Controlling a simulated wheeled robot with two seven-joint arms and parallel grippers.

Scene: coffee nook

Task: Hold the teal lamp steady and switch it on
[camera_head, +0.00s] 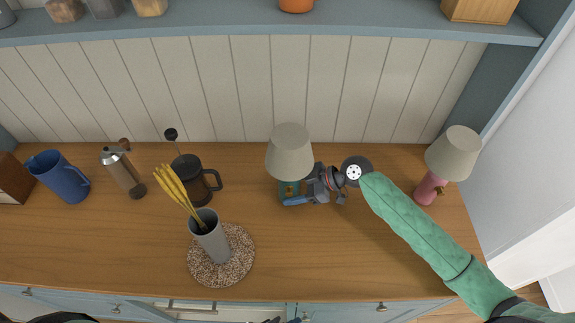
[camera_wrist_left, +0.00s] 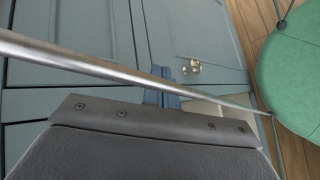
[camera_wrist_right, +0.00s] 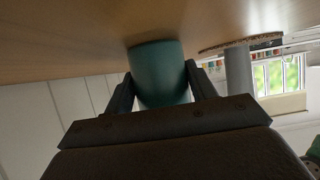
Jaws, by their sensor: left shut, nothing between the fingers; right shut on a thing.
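The teal lamp (camera_head: 289,152) stands upright near the back of the wooden counter, with a pale shade over a teal base. Its base (camera_wrist_right: 160,75) fills the space between my right fingers in the right wrist view. My right gripper (camera_head: 297,194) reaches in from the right and is shut on this base, below the shade. The lamp's switch cannot be made out. My left gripper (camera_wrist_left: 167,88) is shut and empty, low in front of the blue-grey cabinet fronts, behind a metal bar in its wrist view.
A pink lamp (camera_head: 430,188) stands at the right end. A grey vase (camera_head: 210,240) with yellow stems stands on a round speckled mat (camera_head: 240,270). A dark French press (camera_head: 195,182), a metal grinder (camera_head: 122,172) and a blue jug (camera_head: 58,178) stand to the left. A shelf (camera_head: 230,30) runs above.

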